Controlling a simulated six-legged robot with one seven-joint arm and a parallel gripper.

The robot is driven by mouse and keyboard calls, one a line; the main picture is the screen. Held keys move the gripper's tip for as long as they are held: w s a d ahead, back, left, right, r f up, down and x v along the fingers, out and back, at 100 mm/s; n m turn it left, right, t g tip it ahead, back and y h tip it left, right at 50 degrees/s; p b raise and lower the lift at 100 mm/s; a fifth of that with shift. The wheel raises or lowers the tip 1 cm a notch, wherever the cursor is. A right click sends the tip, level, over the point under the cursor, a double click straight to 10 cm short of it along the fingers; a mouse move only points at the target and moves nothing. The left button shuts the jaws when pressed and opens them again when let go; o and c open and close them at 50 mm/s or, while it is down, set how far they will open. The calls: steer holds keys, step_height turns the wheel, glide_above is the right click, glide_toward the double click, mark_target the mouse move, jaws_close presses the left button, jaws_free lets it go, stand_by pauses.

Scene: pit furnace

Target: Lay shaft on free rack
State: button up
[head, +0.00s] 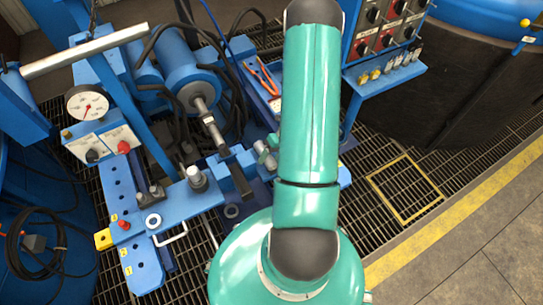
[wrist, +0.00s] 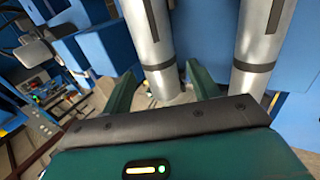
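My gripper (wrist: 160,70) shows in the wrist view with its two green fingers spread apart and nothing visibly clamped between them. Beyond the fingers stand two silver cylinders with dark bands, a left one (wrist: 150,45) and a right one (wrist: 258,40). I cannot tell whether either is the shaft. The left cylinder runs down behind the gap between the fingers; contact is not visible. In the head view my arm reaches up out of the top edge, so the gripper is out of that picture. I cannot identify a free rack in either view.
In the head view, a blue bench machine (head: 180,205) with a gauge (head: 88,104) and a silver rod (head: 205,115) stands left of my arm. A control panel (head: 385,30) is at upper right. A yellow-framed floor grating (head: 405,190) and open floor lie at right.

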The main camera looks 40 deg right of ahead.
steer(key=v, duration=1.3)
steer(key=shift+d+r, duration=0.15)
steer(key=shift+r, duration=0.25)
steer(key=w+a+r+n+h, duration=0.1)
steer(key=w+a+r+n, duration=0.2)
steer(key=a+r+n, duration=0.6)
steer(key=w+a+r+n+h, duration=0.25)
steer(key=a+r+n, duration=0.35)
steer(key=r+n, duration=0.4)
steer(key=s+a+r+n+t+h, duration=0.1)
steer(key=s+a+r+n+t, duration=0.1)
steer(key=s+a+r+n, duration=0.2)
steer(key=s+a+r+n+t+h, duration=0.1)
steer(key=s+a+r+n, duration=0.3)
steer(key=a+r+n, duration=0.6)
steer(key=shift+a+r+n+t, duration=0.35)
steer(key=shift+a+n, duration=0.4)
steer(key=shift+n, duration=2.35)
